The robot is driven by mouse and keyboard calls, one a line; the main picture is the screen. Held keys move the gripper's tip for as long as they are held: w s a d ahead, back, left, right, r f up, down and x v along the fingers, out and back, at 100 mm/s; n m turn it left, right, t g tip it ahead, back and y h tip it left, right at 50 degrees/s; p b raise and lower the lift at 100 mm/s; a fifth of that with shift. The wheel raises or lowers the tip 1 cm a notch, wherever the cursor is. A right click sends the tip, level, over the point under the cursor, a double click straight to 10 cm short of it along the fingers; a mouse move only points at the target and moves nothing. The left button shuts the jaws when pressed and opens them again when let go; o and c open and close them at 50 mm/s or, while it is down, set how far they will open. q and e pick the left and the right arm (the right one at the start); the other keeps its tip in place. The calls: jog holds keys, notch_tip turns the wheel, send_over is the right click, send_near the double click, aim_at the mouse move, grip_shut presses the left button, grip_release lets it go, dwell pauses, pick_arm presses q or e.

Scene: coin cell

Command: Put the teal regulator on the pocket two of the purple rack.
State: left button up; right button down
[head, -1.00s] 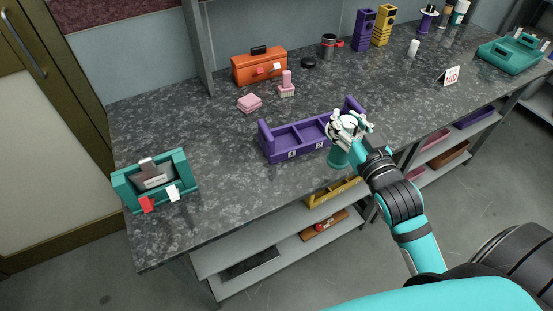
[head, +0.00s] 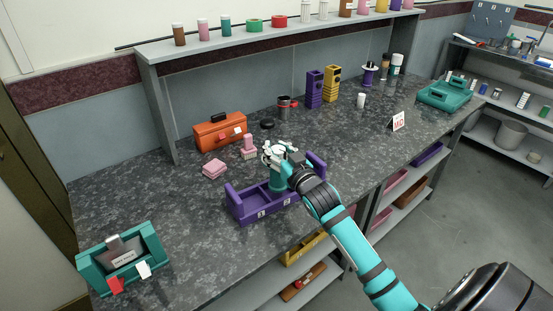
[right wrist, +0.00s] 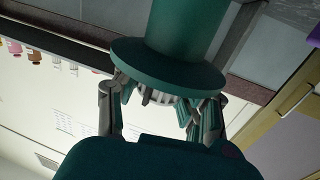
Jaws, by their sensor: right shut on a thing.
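The purple rack (head: 237,210) lies on the bench, with a raised wall at each end and number labels on its front. My right gripper (head: 276,152) is shut on the teal regulator (head: 277,182) and holds it upright at the middle of the rack. The regulator's lower end overlaps the rack; I cannot tell whether it touches a pocket floor or is just above it. In the right wrist view, the regulator (right wrist: 187,30) shows large with its wide flange close to the fingers (right wrist: 163,105). The left pocket looks empty. My left gripper is not in view.
A teal holder (head: 88,272) stands at the bench's left end. Bench space left of the rack is clear.

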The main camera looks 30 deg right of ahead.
jog(key=shift+f, duration=1.8)
jog(key=c, duration=0.8)
grip_release()
jog(key=shift+o, duration=0.2)
jog(key=s+a, duration=0.1)
jog(key=s, duration=1.1)
jog(key=shift+a+b, duration=0.2)
jog(key=shift+b, duration=0.15)
